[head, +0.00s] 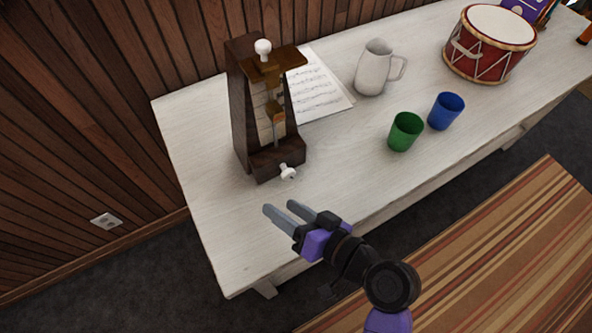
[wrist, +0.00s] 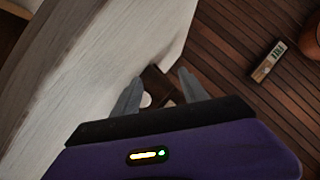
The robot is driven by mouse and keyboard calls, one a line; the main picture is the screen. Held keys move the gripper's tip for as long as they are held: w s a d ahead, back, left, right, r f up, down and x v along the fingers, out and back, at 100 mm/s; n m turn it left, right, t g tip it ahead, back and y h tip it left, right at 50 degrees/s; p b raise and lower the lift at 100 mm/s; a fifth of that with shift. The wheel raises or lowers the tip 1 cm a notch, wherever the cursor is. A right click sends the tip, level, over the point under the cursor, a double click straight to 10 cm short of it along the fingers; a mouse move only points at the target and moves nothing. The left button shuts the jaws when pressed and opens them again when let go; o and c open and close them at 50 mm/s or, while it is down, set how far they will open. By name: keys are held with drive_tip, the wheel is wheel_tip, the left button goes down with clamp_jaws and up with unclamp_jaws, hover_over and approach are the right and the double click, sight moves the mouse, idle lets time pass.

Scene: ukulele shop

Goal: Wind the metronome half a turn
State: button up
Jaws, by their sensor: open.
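The metronome (head: 242,120) is a tall dark-brown wooden case standing upright near the left end of the white table. It has a pendulum with a brass-coloured weight, a white knob on top (head: 263,47) and a white winding knob (head: 288,173) low on its front. My gripper (head: 279,206) is open and empty, in front of the metronome, with its fingertips apart from the winding knob. In the wrist view, part of the dark metronome (wrist: 157,82) and a white knob (wrist: 146,100) show between the spread fingers (wrist: 160,77).
Sheet music (head: 318,92) lies behind the metronome. A pale pitcher (head: 373,68), a green cup (head: 404,133), a blue cup (head: 445,112) and a red drum (head: 490,45) stand to the right on the table (head: 215,200). The table's front left corner is clear.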

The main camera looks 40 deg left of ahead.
sight(290, 176)
drive_tip(key=w+n+t, duration=0.1)
drive_tip(key=w+d+r+n+t, duration=0.1)
drive_tip(key=w+d+r+n+t+h, duration=0.1)
drive_tip(key=shift+w+d+r+n+t, duration=0.1)
drive_tip(key=shift+w+d+n+t, duration=0.05)
drive_tip(key=shift+w+n+t, duration=0.2)
drive_tip(key=shift+w+r+n, duration=0.1)
drive_tip(key=shift+w+n, duration=0.15)
drive_tip(key=shift+w+t, duration=0.1)
drive_tip(key=shift+t, duration=0.25)
drive_tip(key=p+x, duration=0.1)
drive_tip(key=x, duration=0.6)
drive_tip(key=shift+w+a+f, duration=0.1)
drive_tip(key=shift+a+f, duration=0.15)
clamp_jaws()
